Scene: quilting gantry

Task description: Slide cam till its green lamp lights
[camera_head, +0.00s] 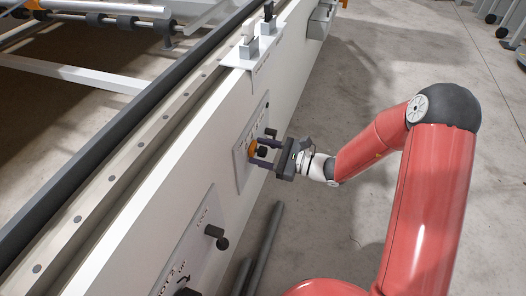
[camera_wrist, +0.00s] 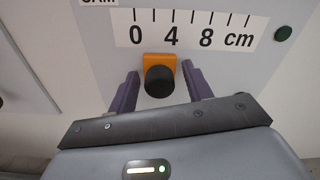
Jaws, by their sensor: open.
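The cam is an orange block (camera_wrist: 148,63) with a black round knob (camera_wrist: 158,82), just under a printed scale (camera_wrist: 190,28) marked 0, 4, 8 cm. The block sits between the 0 and 4 figures, nearer the 4. It also shows as an orange patch in the head view (camera_head: 252,147). A dark green round lamp (camera_wrist: 284,33) right of the scale looks unlit. My gripper (camera_head: 259,152) is open at the panel, its two fingers on either side of the knob; in the wrist view a gap shows on both sides.
The cam's panel sits on a long white gantry beam (camera_head: 150,195). A second panel with a dark knob (camera_head: 214,231) is nearer along it. A bracket with two upright pieces (camera_head: 256,50) stands on the beam's top edge. Concrete floor (camera_head: 350,75) lies open to the right.

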